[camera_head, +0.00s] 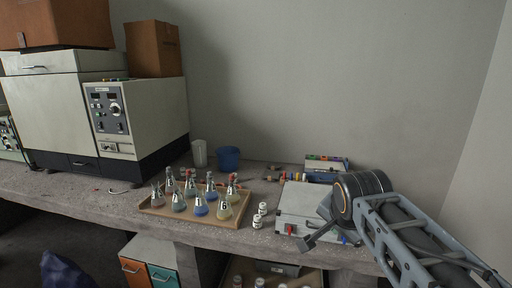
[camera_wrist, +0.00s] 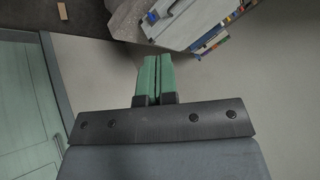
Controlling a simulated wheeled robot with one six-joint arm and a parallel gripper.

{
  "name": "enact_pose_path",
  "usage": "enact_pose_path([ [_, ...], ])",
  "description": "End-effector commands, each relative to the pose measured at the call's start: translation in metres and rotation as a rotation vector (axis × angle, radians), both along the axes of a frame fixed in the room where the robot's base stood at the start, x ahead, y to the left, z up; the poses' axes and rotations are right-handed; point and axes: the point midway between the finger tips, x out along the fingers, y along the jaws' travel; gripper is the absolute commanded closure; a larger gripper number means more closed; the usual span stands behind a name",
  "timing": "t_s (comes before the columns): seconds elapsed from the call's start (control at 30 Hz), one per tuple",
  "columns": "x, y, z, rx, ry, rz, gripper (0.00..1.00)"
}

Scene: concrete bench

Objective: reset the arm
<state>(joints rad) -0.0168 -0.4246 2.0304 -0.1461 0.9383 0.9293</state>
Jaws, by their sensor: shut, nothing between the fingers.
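My arm comes in from the lower right in the head view and reaches over the bench's right part.
A tray (camera_head: 155,210) of several flasks stands left of my gripper. White jars (camera_head: 258,222) stand close by, beside the pale case (camera_head: 300,200). A blue cup (camera_head: 228,158) and a large instrument (camera_head: 140,115) are further back. A wall rises behind.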

Motion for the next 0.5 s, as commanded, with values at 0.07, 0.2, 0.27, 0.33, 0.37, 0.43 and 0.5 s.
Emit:
enact_pose_path([
  [0.07, -0.012, 0.003, -0.009, -0.091, 0.073, 0.178, 1.00],
  [0.2, -0.041, 0.010, -0.031, -0.231, 0.194, 0.519, 1.00],
  [0.27, -0.056, 0.013, -0.038, -0.271, 0.237, 0.649, 1.00],
  [0.33, -0.075, 0.016, -0.042, -0.296, 0.281, 0.772, 1.00],
  [0.37, -0.082, 0.017, -0.044, -0.295, 0.294, 0.797, 1.00],
  [0.43, -0.093, 0.018, -0.045, -0.281, 0.314, 0.809, 1.00],
  [0.5, -0.100, 0.019, -0.043, -0.271, 0.324, 0.807, 1.00],
])
